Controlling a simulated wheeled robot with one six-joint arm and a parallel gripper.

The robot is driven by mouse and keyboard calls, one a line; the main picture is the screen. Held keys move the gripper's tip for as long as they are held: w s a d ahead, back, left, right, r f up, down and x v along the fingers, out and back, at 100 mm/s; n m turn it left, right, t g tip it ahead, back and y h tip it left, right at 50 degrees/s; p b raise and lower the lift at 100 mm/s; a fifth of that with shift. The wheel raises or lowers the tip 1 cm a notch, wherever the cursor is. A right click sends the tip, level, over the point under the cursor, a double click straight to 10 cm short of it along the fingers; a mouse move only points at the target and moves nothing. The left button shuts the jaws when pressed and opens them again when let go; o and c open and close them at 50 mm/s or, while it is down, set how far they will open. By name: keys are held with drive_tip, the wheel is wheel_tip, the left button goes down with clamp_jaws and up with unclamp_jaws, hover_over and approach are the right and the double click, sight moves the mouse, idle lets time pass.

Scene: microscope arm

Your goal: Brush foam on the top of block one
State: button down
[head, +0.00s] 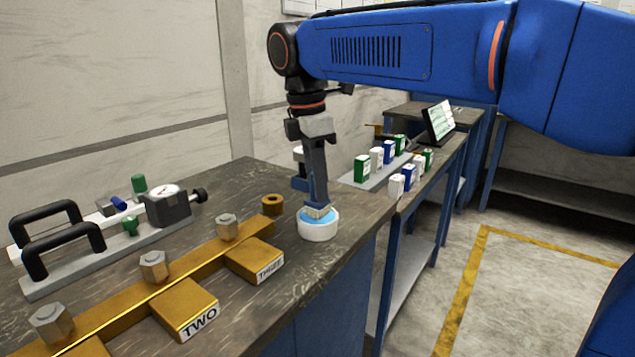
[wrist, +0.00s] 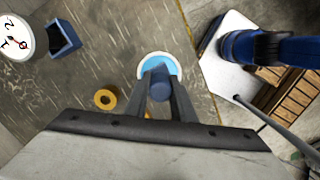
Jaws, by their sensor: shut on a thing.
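My gripper (head: 314,188) points down over the bench and is shut on a brush (head: 318,212) with pale bristles. The brush tip is down in a round white dish (head: 317,232) of light blue foam near the bench's right edge. In the wrist view, the dark blue brush handle (wrist: 160,83) sits between the fingers, with the dish (wrist: 147,60) just beyond. Gold blocks labelled TWO (head: 187,308) and THREE (head: 254,260) stick out from a gold bar. A further gold block (head: 84,349) is cut off at the lower left; its label is not in view.
Hex bolts (head: 154,266) stand along the gold bar (head: 120,295). A gold ring (head: 272,204) lies left of the dish. A fixture with black handles (head: 64,250) and a dial gauge (head: 168,207) fills the back left. Small bottles (head: 362,168) stand on another bench behind.

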drive_tip(key=shift+f, duration=0.4)
idle(1.3)
drive_tip(key=shift+r, duration=3.55)
drive_tip(key=shift+s, duration=0.1)
